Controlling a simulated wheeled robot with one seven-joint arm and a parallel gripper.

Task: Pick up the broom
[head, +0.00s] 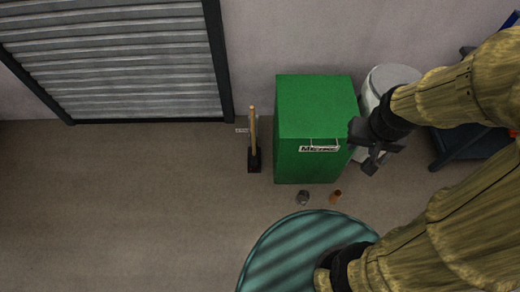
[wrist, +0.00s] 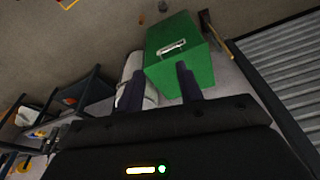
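In the wrist view the broom (wrist: 228,40) shows as a thin stick beside the green box. My gripper (head: 372,160) is in the air in front of the cabinet's right side, to the right of the broom and apart from it. In the wrist view my gripper's two fingers (wrist: 168,84) are spread apart with nothing between them.
The green cabinet (head: 308,160) stands between my gripper and the broom. A white drum (head: 390,76) is behind my gripper. Two small objects (head: 303,197) (head: 336,196) lie on the floor in front of the cabinet. Open floor (head: 130,190) lies left of the broom, below a shutter (head: 120,60).

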